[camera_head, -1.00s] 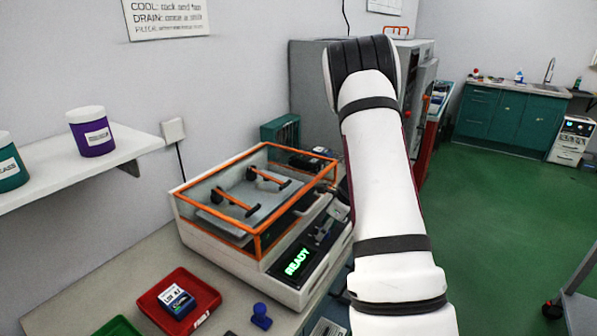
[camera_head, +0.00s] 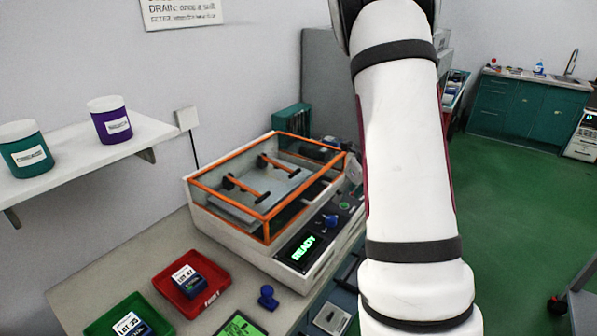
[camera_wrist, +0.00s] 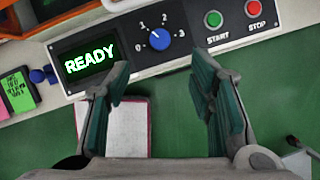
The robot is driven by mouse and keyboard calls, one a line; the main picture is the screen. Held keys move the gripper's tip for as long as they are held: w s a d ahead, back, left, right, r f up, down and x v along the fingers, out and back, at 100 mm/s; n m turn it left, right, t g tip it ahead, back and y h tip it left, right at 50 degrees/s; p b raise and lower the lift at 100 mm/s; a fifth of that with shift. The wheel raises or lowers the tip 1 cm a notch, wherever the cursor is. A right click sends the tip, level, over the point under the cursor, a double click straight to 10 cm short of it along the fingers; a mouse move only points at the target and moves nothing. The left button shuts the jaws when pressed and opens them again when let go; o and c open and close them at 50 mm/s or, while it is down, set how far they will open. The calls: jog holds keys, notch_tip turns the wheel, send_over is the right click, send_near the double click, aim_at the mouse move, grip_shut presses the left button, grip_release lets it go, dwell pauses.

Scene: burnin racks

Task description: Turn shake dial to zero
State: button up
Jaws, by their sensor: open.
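The blue shake dial (camera_wrist: 160,41) sits on the dark front panel of an orange-framed shaker (camera_head: 250,190), with marks 0 to 3 around it. Its pale pointer seems to face upper left, near the 1, but is too small to be sure. The dial also shows in the head view (camera_head: 331,221). My gripper (camera_wrist: 160,68) is open and empty, its two green-padded fingers apart below the dial on either side, not visibly touching it. In the head view my gripper is hidden behind my arm or out of frame. The green READY display (camera_wrist: 90,62) is left of the dial.
Right of the dial are a green START button (camera_wrist: 213,19) and a red STOP button (camera_wrist: 253,9). A red tray (camera_head: 212,298) with a labelled box, a green tray (camera_head: 150,313) and a blue knobbed object (camera_head: 267,297) are on the bench. Open green floor lies right.

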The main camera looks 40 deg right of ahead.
jog(key=s+a+r+n+y+p, duration=0.1)
jog(key=s+a+r+n+y, duration=0.1)
jog(key=a+r+n, duration=1.2)
jog(key=shift+s+a+r, duration=0.6)
jog(key=shift+a, duration=1.9)
jog(key=m+h, duration=0.2)
jog(key=m, duration=1.1)
send_near(331, 218)
jog(key=p+x, duration=0.1)
jog(key=x, duration=0.7)
jog(key=shift+w+f, duration=0.1)
jog(key=shift+f, duration=0.2)
jog(key=shift+c, duration=0.3)
jog(key=c, duration=1.1)
